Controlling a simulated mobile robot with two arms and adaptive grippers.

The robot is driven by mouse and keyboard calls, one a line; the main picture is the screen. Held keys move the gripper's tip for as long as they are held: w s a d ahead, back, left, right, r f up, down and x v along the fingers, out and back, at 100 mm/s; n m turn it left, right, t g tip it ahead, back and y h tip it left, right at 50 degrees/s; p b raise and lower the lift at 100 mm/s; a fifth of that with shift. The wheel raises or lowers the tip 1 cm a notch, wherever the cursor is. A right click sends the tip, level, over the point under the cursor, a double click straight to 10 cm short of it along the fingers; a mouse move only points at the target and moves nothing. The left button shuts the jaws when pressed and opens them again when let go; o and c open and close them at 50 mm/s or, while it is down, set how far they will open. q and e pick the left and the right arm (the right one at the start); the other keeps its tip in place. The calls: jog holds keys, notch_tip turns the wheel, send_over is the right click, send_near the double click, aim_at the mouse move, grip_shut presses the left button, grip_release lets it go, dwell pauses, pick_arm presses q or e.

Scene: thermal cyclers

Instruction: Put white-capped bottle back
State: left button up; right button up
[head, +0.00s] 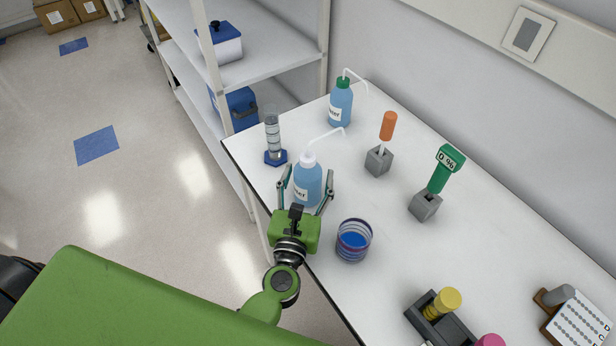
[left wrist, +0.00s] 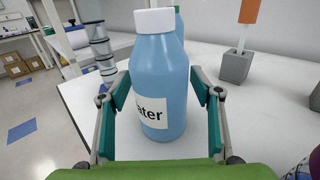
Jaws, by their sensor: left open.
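The white-capped bottle (head: 307,186) is a blue wash bottle with a white spout. It stands upright on the white table near its left edge. My left gripper (head: 306,192) is open, with one finger on each side of this bottle. In the left wrist view the bottle (left wrist: 160,85) stands between the open fingers, with a visible gap at the left finger; contact at the right finger is hard to tell. A similar blue bottle with a green cap (head: 340,104) stands at the table's far corner, mostly hidden behind the white-capped one in the wrist view. My right gripper is not in view.
A clear graduated cylinder on a blue base (head: 273,140) stands just left behind the bottle. Grey blocks hold an orange-handled tool (head: 388,126) and a green gauge (head: 449,162). Shelves (head: 270,60) stand beyond.

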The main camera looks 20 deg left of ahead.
pick_arm(q)
jog(key=shift+r, duration=0.2)
jog(key=shift+s+d+f, duration=0.1)
jog(key=shift+s+f, duration=0.05)
jog(key=shift+s, duration=0.15)
jog(key=s+b, duration=0.1)
jog(key=s, duration=0.2)
jog(key=s+d+b, duration=0.1)
jog(key=s, duration=0.3)
jog(key=s+b, duration=0.2)
jog(key=s, duration=0.1)
jog(key=shift+s+d, duration=0.15)
jog(key=shift+s, duration=0.55)
